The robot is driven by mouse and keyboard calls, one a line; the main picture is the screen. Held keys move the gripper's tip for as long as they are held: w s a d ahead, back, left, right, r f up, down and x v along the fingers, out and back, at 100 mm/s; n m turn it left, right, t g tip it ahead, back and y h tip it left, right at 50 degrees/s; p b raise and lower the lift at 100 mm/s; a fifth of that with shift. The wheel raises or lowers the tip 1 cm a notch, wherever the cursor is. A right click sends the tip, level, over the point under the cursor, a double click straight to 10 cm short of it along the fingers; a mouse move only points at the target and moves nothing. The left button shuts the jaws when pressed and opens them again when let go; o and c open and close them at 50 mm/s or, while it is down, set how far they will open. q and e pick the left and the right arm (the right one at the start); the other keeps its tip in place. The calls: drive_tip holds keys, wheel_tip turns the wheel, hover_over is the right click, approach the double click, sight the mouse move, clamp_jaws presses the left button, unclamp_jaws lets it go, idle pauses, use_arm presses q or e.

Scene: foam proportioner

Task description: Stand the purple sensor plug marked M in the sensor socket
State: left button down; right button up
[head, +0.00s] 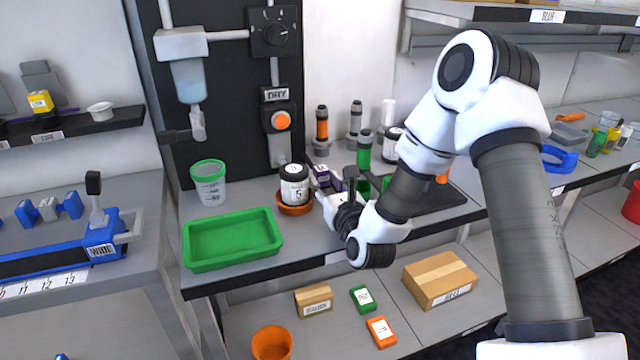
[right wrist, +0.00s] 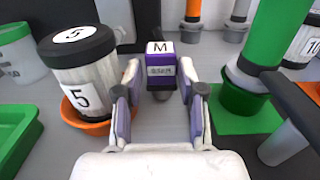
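The purple sensor plug marked M (head: 321,174) stands upright on the bench, right of the jar marked 5. In the right wrist view the plug (right wrist: 161,72) is between and slightly beyond my fingertips, with a gap on each side. My right gripper (right wrist: 160,88) is open and empty, pointing at the plug; in the head view the right gripper (head: 336,196) is low over the bench, partly hidden by its own wrist. I cannot clearly pick out the sensor socket in either view. My left gripper is not in view.
The jar marked 5 (right wrist: 82,75) in an orange dish (right wrist: 92,124) stands close left of my fingers. A green cylinder (right wrist: 275,40) on a green base stands to the right. A green tray (head: 232,239) and a green-lidded tub (head: 209,186) are further left.

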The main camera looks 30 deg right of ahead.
drive_tip(key=shift+w+d+r, duration=0.15)
drive_tip(key=shift+w+d, duration=0.1)
drive_tip(key=shift+w, duration=0.4)
clamp_jaws()
